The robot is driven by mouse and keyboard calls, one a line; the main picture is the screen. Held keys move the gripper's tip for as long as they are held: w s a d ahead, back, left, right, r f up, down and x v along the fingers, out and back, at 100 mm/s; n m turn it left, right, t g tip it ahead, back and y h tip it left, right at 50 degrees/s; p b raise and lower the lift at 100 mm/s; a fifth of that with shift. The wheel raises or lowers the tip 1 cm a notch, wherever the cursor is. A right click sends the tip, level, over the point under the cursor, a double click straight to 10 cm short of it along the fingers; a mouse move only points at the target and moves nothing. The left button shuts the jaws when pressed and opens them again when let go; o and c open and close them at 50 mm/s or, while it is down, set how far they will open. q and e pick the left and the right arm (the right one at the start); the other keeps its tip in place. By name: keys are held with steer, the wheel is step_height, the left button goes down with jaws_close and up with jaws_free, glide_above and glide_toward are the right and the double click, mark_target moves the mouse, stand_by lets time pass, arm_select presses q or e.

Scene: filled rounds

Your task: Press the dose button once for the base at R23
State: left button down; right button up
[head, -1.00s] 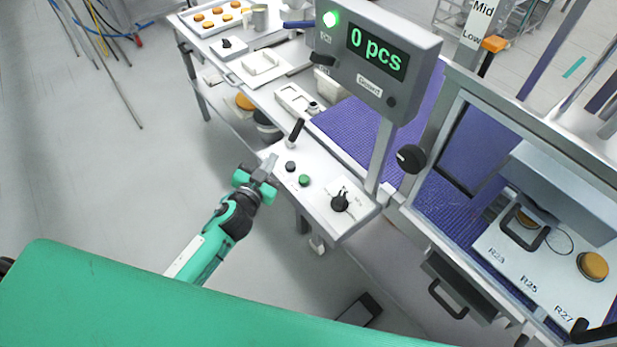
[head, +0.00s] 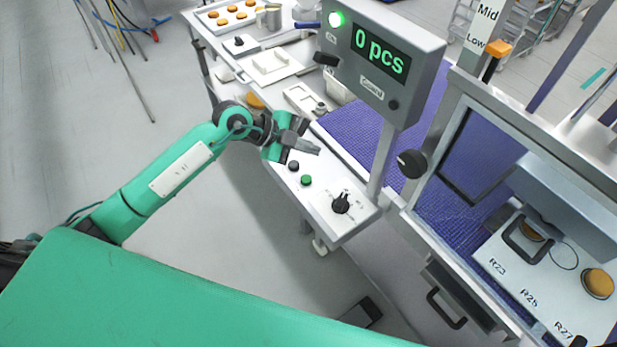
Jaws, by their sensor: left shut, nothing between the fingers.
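My left gripper (head: 308,148) is shut and empty, above the upper end of the white control panel (head: 325,212). The panel carries a dark button (head: 293,165), a green button (head: 306,180) and a black rotary knob (head: 341,203). I cannot read which one is the dose button. At the lower right, a white plate (head: 508,262) is marked R23, R25 and R27. A round orange-brown base (head: 532,232) shows partly behind a dark handle near R23. My right gripper is not in view.
A grey display (head: 382,60) reading "0 pcs", with a green lamp, stands on a post behind the panel. A black knob (head: 411,164) sits on the machine frame. A purple belt (head: 352,132) runs behind. A tray of bases (head: 229,16) is at the back left.

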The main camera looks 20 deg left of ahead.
arm_select(q)
steer(key=shift+w+a+f+y, duration=0.2)
steer(key=shift+a+y, duration=0.2)
steer(key=shift+a, duration=0.2)
steer(key=shift+w+a+f+y, duration=0.1)
steer(key=shift+a+f+y, duration=0.05)
steer(key=shift+a+y, duration=0.35)
steer(key=shift+s+f, duration=0.1)
steer(key=b, duration=0.7)
glide_above(302, 179)
step_height(302, 179, down, 6)
steer(key=shift+f, duration=1.3)
